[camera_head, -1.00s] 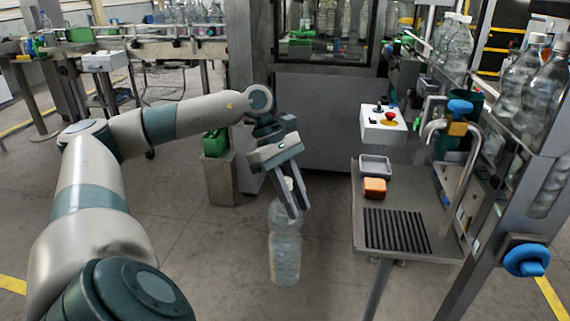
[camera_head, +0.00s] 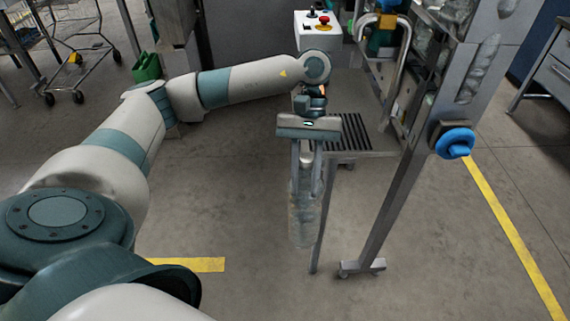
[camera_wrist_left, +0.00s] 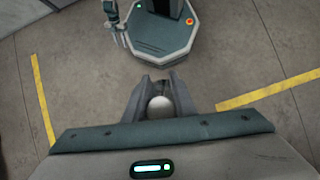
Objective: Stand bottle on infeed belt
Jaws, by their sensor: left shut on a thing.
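My left gripper (camera_head: 306,180) points down and is shut on the neck of a clear plastic bottle (camera_head: 303,215). The bottle hangs upright in the air, in front of the steel side table. In the left wrist view its white cap (camera_wrist_left: 160,106) shows between the two fingers of the left gripper (camera_wrist_left: 160,85). A small part of my body at the top left of the wrist view looks like my right gripper (camera_wrist_left: 117,25); its jaws are too small to read. I cannot make out the infeed belt in the head view now.
The side table with its black ribbed mat (camera_head: 348,131) lies just behind the bottle. A slanted steel leg and a blue knob (camera_head: 455,142) stand to the right. A control box (camera_head: 318,30) with a red button is at the back. Open floor lies in front.

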